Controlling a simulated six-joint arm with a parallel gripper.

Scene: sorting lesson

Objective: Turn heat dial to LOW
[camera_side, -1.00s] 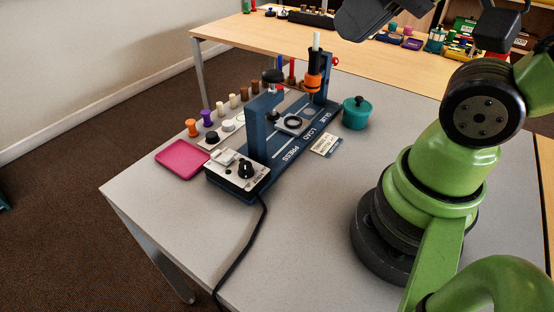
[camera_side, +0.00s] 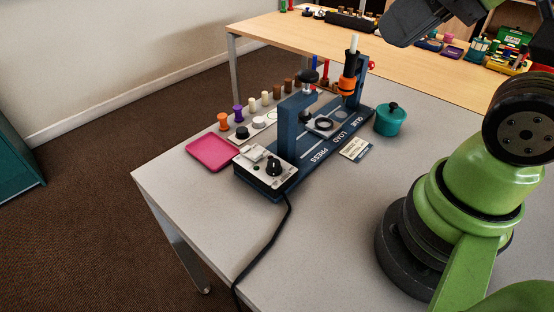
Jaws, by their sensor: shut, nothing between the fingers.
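The heat dial (camera_side: 273,166) is a small black knob on the pale control panel (camera_side: 255,173) at the near end of the blue press (camera_side: 288,145). Its markings are too small to read, so I cannot tell its setting. Nothing touches the dial. A dark grey part of my arm shows at the top edge, well above and to the right of the press. My gripper's fingers are not visible in this view.
A black cable (camera_side: 265,238) runs from the panel over the table's front edge. A pink tray (camera_side: 212,153) lies left of the press. Several pegs stand behind it. An orange glue holder (camera_side: 348,83) and teal pot (camera_side: 390,120) stand at the far end. The front table area is clear.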

